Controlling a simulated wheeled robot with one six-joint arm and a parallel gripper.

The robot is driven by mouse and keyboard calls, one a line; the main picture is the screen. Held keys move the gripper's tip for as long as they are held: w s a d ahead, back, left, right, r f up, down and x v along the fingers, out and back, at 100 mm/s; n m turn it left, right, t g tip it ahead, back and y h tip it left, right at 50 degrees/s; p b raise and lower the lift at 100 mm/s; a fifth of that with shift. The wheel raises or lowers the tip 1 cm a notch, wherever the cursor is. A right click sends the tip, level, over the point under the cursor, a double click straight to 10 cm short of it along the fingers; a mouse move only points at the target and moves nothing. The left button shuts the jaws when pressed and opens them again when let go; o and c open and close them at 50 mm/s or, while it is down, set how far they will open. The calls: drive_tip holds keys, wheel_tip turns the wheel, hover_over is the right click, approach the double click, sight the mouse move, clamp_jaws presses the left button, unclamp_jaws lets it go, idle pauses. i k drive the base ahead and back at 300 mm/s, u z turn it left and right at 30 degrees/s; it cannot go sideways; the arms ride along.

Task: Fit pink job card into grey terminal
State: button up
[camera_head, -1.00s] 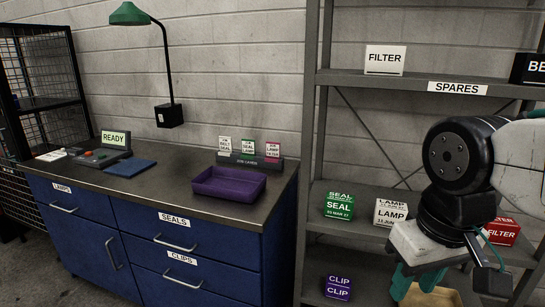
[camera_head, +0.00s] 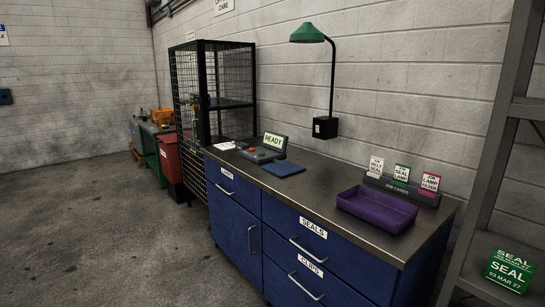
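The holder is at the back of the bench top, behind the purple tray. The grey terminal (camera_head: 262,154) stands at the left part of the bench, with a lit screen reading READY and a keypad with an orange-red button. Whether it has a slot is too small to tell. My gripper is not in view.
A purple tray (camera_head: 349,203) and a flat blue pad (camera_head: 284,169) lie on the bench (camera_head: 320,183). A green lamp (camera_head: 309,34) hangs above. A black mesh cage (camera_head: 214,98) stands left, a shelf with a green SEAL box (camera_head: 510,271) right. The floor (camera_head: 120,220) at left is clear.

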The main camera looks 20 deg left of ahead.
sight(274, 145)
drive_tip(key=u, duration=0.35)
drive_tip(key=i, duration=1.75)
drive_tip(key=z, duration=0.2)
